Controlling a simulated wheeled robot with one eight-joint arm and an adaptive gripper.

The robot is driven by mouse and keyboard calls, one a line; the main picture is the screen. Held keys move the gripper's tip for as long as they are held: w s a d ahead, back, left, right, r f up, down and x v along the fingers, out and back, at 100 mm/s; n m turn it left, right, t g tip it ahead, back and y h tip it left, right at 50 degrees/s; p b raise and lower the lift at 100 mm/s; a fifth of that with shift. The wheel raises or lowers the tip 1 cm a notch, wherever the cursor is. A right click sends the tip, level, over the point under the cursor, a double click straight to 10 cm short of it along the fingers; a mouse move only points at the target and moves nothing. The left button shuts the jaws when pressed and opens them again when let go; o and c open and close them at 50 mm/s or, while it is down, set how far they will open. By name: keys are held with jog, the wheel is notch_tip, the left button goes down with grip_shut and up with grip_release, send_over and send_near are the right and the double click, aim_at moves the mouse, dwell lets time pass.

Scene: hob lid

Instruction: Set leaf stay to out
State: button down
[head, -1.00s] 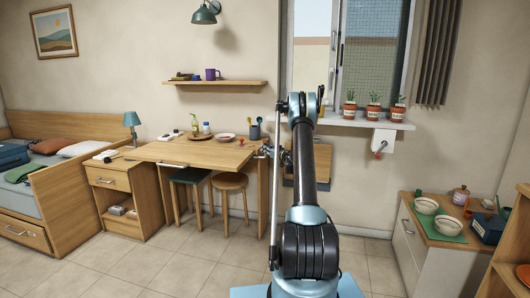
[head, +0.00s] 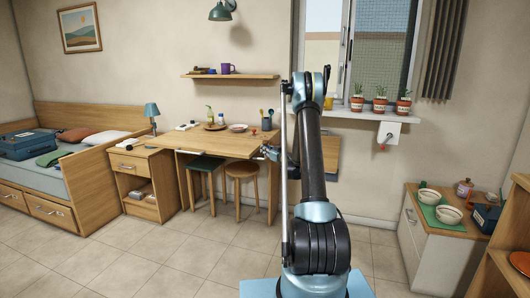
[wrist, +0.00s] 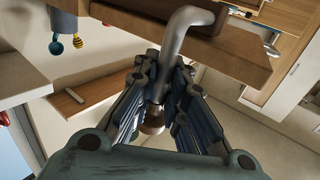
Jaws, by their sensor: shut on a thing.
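My gripper (wrist: 155,105) is shut on a grey bent metal rod (wrist: 185,35), which I take to be the leaf stay. The rod curves down between the fingers from a wooden board edge (wrist: 235,55) in the wrist view, and a rounded brownish end shows below it. In the head view my gripper (head: 268,152) is at the right end of the wooden table (head: 215,142). The stay cannot be made out there. A wooden panel (head: 328,158), perhaps the leaf, shows to the right of my arm, partly hidden by it.
A green stool (head: 206,163) and a wooden stool (head: 241,170) stand under the table. A cup of utensils (head: 266,124) stands on the table near my gripper. A low cabinet (head: 425,235) stands at the right. The floor (head: 190,255) at front left is clear.

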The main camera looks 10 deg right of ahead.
jog(key=shift+s+d, duration=0.3)
jog(key=shift+s, duration=0.15)
jog(key=c, duration=1.6)
grip_release()
jog(key=shift+s, duration=0.1)
jog(key=shift+c, duration=0.2)
jog(key=shift+a, duration=0.2)
jog(key=v, duration=1.2)
jog(key=shift+a, duration=0.1)
